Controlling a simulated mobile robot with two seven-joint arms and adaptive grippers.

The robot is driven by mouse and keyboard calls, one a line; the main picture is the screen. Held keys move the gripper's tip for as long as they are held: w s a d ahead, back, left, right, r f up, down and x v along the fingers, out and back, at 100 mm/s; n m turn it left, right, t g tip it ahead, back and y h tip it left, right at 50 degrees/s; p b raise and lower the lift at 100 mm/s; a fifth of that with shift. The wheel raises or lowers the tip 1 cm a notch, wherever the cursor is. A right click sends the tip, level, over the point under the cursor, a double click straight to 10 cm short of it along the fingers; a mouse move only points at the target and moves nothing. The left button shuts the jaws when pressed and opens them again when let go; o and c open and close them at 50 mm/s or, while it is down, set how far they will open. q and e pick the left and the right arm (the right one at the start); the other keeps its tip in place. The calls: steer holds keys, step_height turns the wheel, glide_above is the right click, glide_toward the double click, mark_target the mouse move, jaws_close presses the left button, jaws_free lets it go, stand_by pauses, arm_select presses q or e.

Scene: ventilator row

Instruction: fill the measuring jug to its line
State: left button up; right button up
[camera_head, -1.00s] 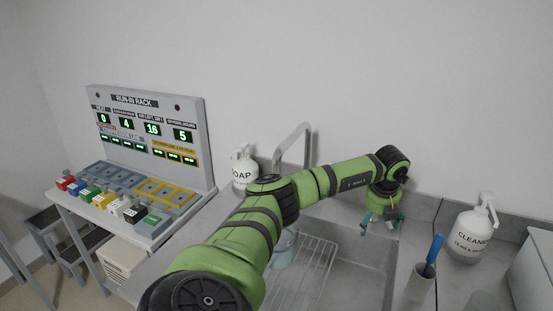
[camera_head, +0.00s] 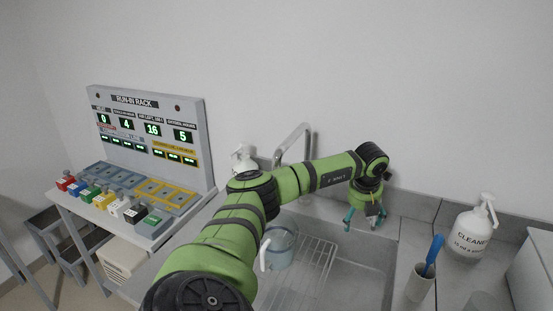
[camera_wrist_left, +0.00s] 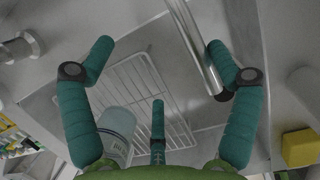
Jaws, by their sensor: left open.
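The clear bluish measuring jug (camera_head: 281,247) with a white handle is in the sink by the wire rack, partly hidden by my left arm. It also shows in the left wrist view (camera_wrist_left: 117,128), below my fingers. I cannot make out its line or water level. The metal tap (camera_head: 296,140) rises behind my arm; in the left wrist view its spout (camera_wrist_left: 193,40) reaches down beside the right-hand finger. My left gripper (camera_head: 364,220) is open and empty above the sink, right of the jug; its teal fingers spread wide in the wrist view (camera_wrist_left: 157,62). My right gripper is out of view.
The wire rack (camera_head: 315,262) lies in the sink (camera_head: 358,268). A soap bottle (camera_head: 243,160) stands behind my arm. A cleaner bottle (camera_head: 471,232) and a cup (camera_head: 419,286) with a blue-handled tool stand right. The run-in rack (camera_head: 150,140) is at left.

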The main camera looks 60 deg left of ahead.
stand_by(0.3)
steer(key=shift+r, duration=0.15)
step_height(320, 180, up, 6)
steer(key=p, duration=0.6)
stand_by(0.7)
